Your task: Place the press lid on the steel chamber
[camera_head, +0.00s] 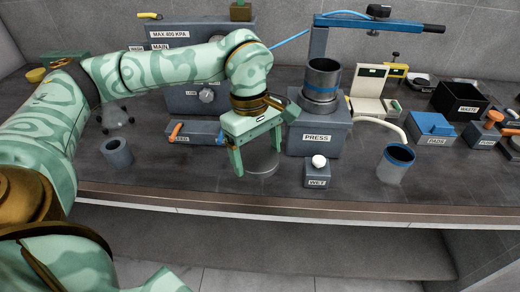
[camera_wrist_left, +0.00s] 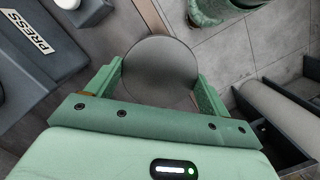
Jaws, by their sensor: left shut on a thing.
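The press lid is a round grey metal disc (camera_head: 263,168), low over the front of the bench. My left gripper (camera_head: 258,156) is shut on its edges, a finger on each side. In the left wrist view the lid (camera_wrist_left: 160,68) lies flat-faced between the fingers (camera_wrist_left: 160,82). I cannot tell whether it touches the bench. The steel chamber (camera_head: 321,79) is an upright, open-topped cylinder with a blue band, on the grey PRESS base (camera_head: 318,138), right of and behind my gripper. My right gripper is not in view.
A blue press arm (camera_head: 375,24) extends above the chamber. The WET block (camera_head: 317,176) with a white knob stands in front of the press. A blue-rimmed cup (camera_head: 396,163) is right, a grey cup (camera_head: 117,152) left. The large MAIN unit (camera_head: 187,88) stands behind my arm.

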